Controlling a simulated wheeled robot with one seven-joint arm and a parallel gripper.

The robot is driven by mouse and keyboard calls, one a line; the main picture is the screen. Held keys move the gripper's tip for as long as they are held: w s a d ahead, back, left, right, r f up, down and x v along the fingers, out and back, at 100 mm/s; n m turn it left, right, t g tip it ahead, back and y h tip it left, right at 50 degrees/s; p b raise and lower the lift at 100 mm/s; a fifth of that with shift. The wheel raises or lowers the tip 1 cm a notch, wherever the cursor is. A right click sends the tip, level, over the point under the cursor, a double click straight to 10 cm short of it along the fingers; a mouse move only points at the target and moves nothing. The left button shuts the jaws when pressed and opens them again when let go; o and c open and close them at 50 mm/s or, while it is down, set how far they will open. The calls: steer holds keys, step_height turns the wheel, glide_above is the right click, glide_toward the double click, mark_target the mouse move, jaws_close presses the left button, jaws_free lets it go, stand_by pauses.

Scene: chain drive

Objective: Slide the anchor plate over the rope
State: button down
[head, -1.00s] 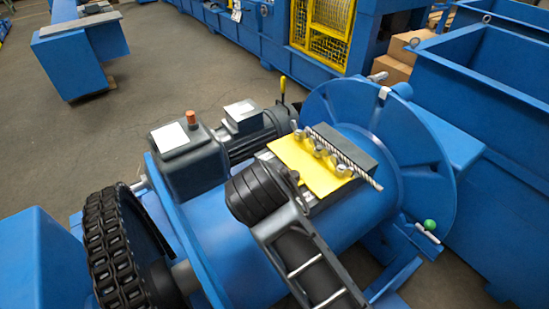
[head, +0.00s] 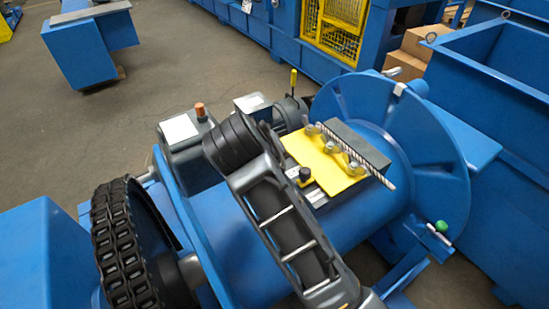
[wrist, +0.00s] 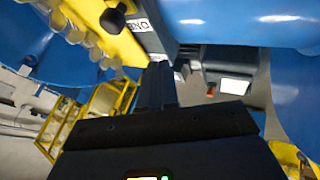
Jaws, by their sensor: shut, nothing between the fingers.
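The yellow anchor plate (head: 322,168) lies on the blue drum, with shiny bolts along its right edge. The striped rope (head: 374,172) runs beside the bolts, between them and a dark block. I cannot tell whether the plate overlaps it. A black knob (head: 306,175) stands at the plate's left edge. In the wrist view the plate (wrist: 105,42) and knob (wrist: 113,19) are at upper left; the rope is not clear. My gripper (wrist: 158,72) is shut and empty, apart from the plate. In the head view my arm hides its fingertips.
The chain sprocket (head: 125,245) is at lower left, and a grey motor box (head: 182,133) is behind my arm. The large drum flange (head: 440,140) stands to the right of the plate. A blue bin (head: 495,90) is farther right.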

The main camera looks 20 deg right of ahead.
steer(key=x, duration=0.8)
steer(key=shift+d+f, duration=0.1)
steer(key=shift+f, duration=0.05)
steer(key=shift+w+d+r+p, duration=0.1)
steer(key=shift+d+p, duration=0.2)
steer(key=shift+d, duration=0.3)
steer(key=shift+w+d+r+p, duration=0.15)
steer(key=shift+d+p, duration=0.1)
steer(key=shift+d, duration=0.4)
steer(key=shift+w+d+f, duration=0.1)
steer(key=shift+d, duration=0.5)
